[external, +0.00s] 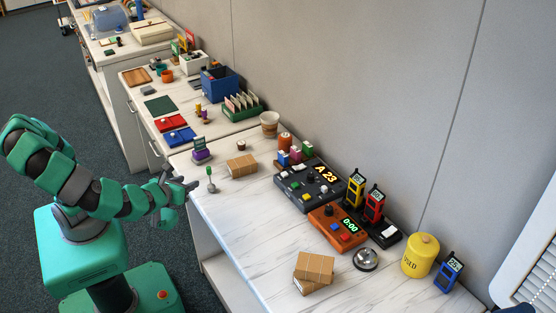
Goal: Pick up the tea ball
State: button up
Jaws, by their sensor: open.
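My gripper (191,190) is at the near left edge of the white marble-topped counter (270,225), with its jaws open and nothing visible between them. Just right of it stands a small upright item (210,178) with a green top, a thin stem and a greyish lower end, apart from the jaws. It may be the tea ball, but it is too small to be sure. A small dark round item (241,145) also lies farther back on the counter; I cannot tell what it is.
A cardboard box (241,166) and a purple-based display (201,152) stand near the gripper. The counter's middle front is clear.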

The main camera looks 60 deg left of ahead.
aim_at(207, 169)
jog(key=b+x, duration=0.2)
jog(key=x, duration=0.6)
jog(key=shift+a+r+b+x, duration=0.15)
jog(key=shift+b+x, duration=0.3)
jog(key=shift+x, duration=0.5)
jog(key=shift+r+b+x, duration=0.15)
jog(key=shift+b+x, duration=0.25)
jog(key=shift+x, duration=0.55)
jog(key=shift+a+r+b+x, duration=0.15)
jog(key=shift+b+x, duration=0.3)
jog(key=shift+x, duration=0.5)
jog(key=shift+w, duration=0.1)
grip_shut()
